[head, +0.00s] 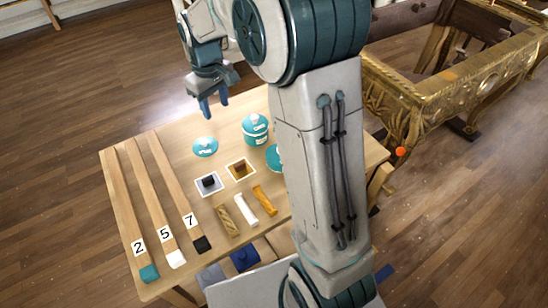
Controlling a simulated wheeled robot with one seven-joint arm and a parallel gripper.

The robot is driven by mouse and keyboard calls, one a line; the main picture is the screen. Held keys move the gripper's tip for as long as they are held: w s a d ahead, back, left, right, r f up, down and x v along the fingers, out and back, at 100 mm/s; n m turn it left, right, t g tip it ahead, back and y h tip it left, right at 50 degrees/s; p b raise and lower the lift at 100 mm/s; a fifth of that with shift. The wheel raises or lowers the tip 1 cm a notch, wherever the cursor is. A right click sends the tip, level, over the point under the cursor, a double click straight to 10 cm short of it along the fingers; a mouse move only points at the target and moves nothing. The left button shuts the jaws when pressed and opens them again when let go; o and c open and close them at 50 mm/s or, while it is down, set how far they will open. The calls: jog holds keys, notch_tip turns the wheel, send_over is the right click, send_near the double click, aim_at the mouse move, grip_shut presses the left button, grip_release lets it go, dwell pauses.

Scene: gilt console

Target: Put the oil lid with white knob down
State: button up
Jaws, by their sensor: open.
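A round teal lid (205,147) with a small pale knob and a white label lies on the wooden table. A teal jar (256,130) with a white-knobbed top and a label stands to its right. Another teal round object (274,158) is partly hidden behind my arm, so I cannot tell whether it is a jar or a lid. My gripper (214,105) points down above the far part of the table, beyond the lid in the picture. It is open, with nothing visible between its blue fingers. The label writing is too small to read.
The wooden table (125,150) holds long wooden strips numbered 2, 5 and 7, two small square trays (208,183) (240,169) and several short bars (246,210). A gilt console (420,105) stands at right with an orange ball (401,152) near it.

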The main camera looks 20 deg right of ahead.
jog(key=s+d+r+m, duration=0.1)
jog(key=s+d+m, duration=0.2)
jog(key=s, duration=0.9)
jog(key=s+d+r+m+t, duration=0.1)
jog(key=s+d+m, duration=0.2)
jog(key=s, duration=0.9)
jog(key=shift+d, duration=0.55)
jog(key=shift+r, duration=0.1)
